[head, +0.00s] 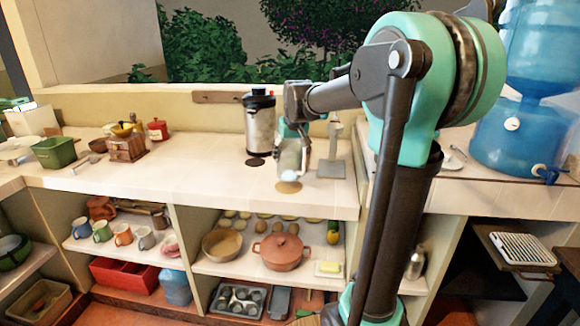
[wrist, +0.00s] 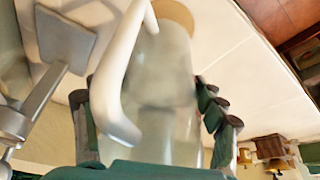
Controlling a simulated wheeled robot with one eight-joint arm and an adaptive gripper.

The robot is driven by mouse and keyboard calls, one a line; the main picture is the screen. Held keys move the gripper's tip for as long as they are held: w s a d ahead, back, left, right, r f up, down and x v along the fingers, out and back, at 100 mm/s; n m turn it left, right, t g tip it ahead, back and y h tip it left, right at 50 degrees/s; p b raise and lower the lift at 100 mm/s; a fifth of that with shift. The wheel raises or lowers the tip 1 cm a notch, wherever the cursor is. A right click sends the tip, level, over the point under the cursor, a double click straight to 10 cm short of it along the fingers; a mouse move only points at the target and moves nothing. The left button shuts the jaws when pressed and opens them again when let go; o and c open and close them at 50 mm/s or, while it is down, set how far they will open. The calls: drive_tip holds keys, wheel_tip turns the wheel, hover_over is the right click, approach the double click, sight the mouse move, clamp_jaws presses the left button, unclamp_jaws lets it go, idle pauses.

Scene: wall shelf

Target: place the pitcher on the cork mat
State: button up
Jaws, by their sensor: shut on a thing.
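The pitcher (head: 289,160) is a pale, see-through vessel above the white counter, partly hidden by my gripper (head: 301,145). In the wrist view the pitcher (wrist: 168,75) fills the middle, with its thick white handle toward the camera. The dark fingers of my gripper (wrist: 150,112) are shut around its sides. The cork mat (head: 289,187) is a small round tan disc on the counter, just below the pitcher. It also shows in the wrist view (wrist: 176,11) beyond the pitcher's far end. I cannot tell whether the pitcher touches it.
A grey metal stand (head: 332,169) is close to the right of the pitcher. A steel dispenser with a black top (head: 260,125) stands behind left. A wooden grinder (head: 126,145) and red canister (head: 158,130) are farther left.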

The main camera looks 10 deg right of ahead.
sight(290, 165)
drive_tip(key=shift+f, duration=2)
drive_tip(key=o, duration=1.8)
drive_tip(key=shift+f, duration=0.1)
drive_tip(key=v, duration=1.2)
drive_tip(key=shift+m, duration=0.5)
drive_tip(key=s+d+f, duration=0.1)
drive_tip(key=s+f, duration=0.7)
drive_tip(key=f, duration=0.1)
drive_tip(key=s+d+f, duration=0.1)
drive_tip(key=s+f, duration=0.7)
drive_tip(key=f, duration=0.1)
drive_tip(key=s+d+f, duration=0.1)
drive_tip(key=s+f, duration=0.7)
drive_tip(key=f, duration=0.1)
drive_tip(key=shift+s+d+f, duration=0.1)
drive_tip(key=shift+d+f, duration=0.15)
drive_tip(key=shift+f, duration=0.05)
